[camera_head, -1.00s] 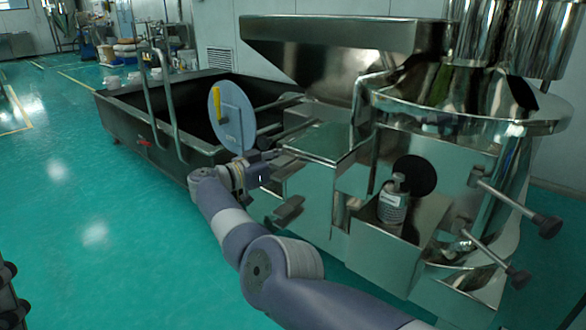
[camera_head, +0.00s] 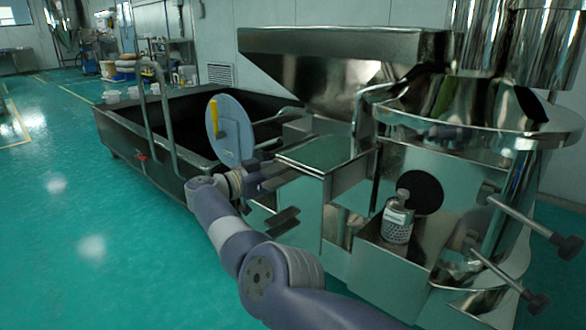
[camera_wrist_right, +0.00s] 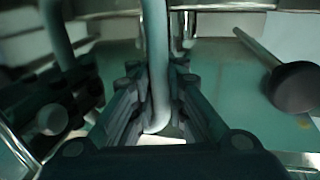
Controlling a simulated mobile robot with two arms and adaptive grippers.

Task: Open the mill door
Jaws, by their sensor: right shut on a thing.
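A round grey disc with a yellow handle (camera_head: 230,130), which looks like the mill door, stands upright at the machine's left side in the head view. My right arm comes in from the bottom, and its gripper (camera_head: 262,180) is just below and right of the disc. In the right wrist view, the gripper (camera_wrist_right: 154,125) is shut around a grey vertical rod (camera_wrist_right: 156,60). The fingertips are partly hidden in the head view, and I cannot tell how the rod joins the disc. My left gripper is not in view.
The shiny steel machine (camera_head: 340,245) fills the right side, with two black-knobbed rods (camera_head: 520,220) sticking out. A dark rectangular trough (camera_head: 165,170) with rails stands behind the arm. Green floor (camera_head: 70,200) is open at left.

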